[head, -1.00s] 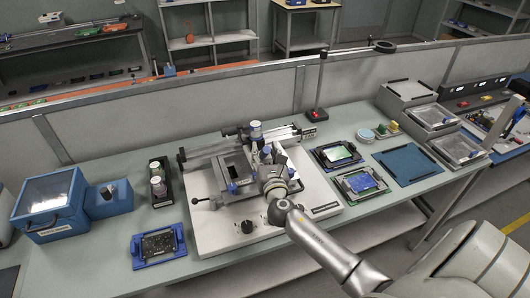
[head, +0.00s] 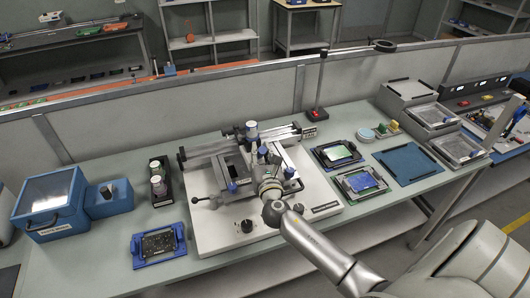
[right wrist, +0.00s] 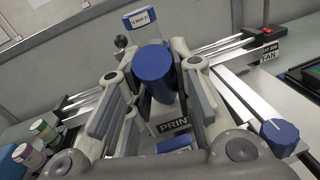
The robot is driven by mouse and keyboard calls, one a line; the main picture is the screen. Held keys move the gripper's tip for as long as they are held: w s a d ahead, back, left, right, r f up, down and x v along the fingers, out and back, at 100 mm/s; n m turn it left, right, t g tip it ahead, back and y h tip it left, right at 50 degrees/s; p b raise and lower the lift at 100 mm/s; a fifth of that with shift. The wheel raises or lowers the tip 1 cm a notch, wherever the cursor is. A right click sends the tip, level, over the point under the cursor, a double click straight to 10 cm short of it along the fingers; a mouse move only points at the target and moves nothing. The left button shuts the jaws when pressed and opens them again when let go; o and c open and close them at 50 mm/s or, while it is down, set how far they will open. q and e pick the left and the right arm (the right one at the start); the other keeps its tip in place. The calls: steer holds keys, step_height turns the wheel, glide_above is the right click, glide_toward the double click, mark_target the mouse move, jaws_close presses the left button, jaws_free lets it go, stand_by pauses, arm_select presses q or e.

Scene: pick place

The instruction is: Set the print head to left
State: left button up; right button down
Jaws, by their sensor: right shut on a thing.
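The printer (head: 215,228) stands on a white base at the middle of the bench, with metal rails across its back. Its print head (head: 252,133), with a white and blue upright part, is on these rails. In the right wrist view, a blue cylindrical knob (right wrist: 153,72) stands above a label reading "PRINT". My right gripper (head: 266,168) is over the printer; its fingers (right wrist: 154,95) are on both sides of the knob, shut on it. The gripper partly hides the print head in the head view. My left gripper is not in view.
A blue box (head: 50,205) with a clear lid stands at the left. A circuit board in a blue holder (head: 158,246) lies at front left. Board fixtures (head: 362,184) and a blue mat (head: 408,165) are to the right. A post (head: 320,85) rises behind.

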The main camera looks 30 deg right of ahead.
steer(key=w+a+b, duration=0.2)
steer(key=w+a, duration=0.2)
steer(key=a, duration=1.4)
steer(key=shift+w, duration=0.15)
steer(key=c, duration=1.5)
jaws_free()
steer(key=shift+c, duration=0.2)
steer(key=shift+o, duration=1.4)
steer(key=shift+a, duration=0.15)
steer(key=v, duration=1.2)
